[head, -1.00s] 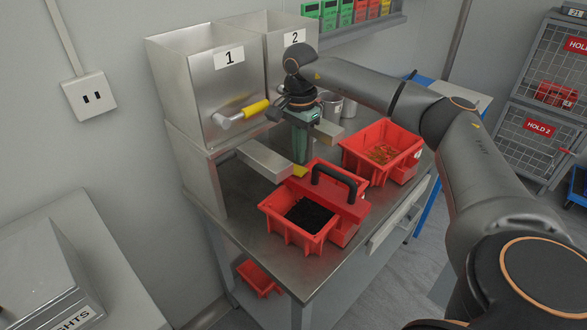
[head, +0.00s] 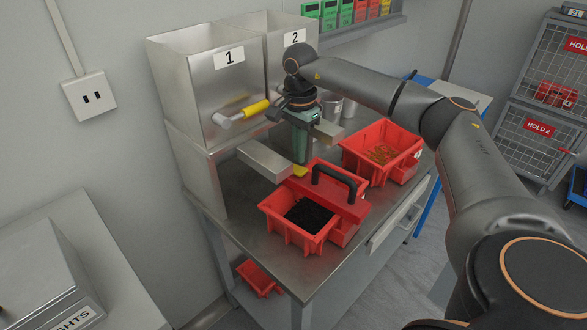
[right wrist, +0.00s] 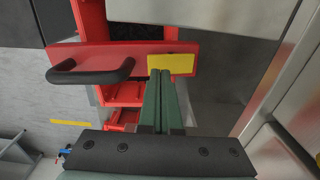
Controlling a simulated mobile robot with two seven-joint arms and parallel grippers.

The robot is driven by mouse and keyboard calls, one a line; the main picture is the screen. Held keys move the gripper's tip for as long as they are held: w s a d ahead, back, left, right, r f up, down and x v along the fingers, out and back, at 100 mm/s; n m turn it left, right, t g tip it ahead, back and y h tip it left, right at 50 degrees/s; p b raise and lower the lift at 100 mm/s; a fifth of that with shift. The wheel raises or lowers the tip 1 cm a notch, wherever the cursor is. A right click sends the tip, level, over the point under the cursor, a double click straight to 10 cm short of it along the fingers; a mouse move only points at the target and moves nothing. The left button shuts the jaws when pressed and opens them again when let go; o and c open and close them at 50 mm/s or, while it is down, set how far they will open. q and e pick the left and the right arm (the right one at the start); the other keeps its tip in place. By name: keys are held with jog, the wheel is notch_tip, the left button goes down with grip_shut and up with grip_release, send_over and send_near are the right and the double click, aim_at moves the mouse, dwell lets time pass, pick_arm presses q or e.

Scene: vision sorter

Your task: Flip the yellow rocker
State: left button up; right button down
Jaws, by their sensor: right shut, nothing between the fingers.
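The yellow rocker (head: 300,171) is a small flat yellow piece at the back end of a red bar with a black handle. In the right wrist view the yellow rocker (right wrist: 171,64) is a plain rectangle on the red plate. My right gripper (head: 300,160) is shut and empty, its green fingers pointing down at the yellow piece. In the right wrist view the shut fingertips (right wrist: 161,73) overlap the near edge of the yellow piece. I cannot tell whether they touch it. My left gripper is not in view.
The red bar (head: 345,207) lies across red bins on the steel table. One front bin (head: 284,232) holds black pieces; another red bin (head: 396,142) holds orange ones. Steel hopper 1 (head: 200,90), with a yellow-gripped handle (head: 255,108), and hopper 2 (head: 290,55) stand behind.

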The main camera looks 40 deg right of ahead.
aim_at(299, 170)
jog(key=shift+f+b, duration=0.8)
jog(key=shift+f, duration=0.85)
dwell(0.5)
notch_tip(299, 170, up, 7)
jog(key=p, duration=0.6)
jog(key=shift+p, duration=0.3)
dwell(0.5)
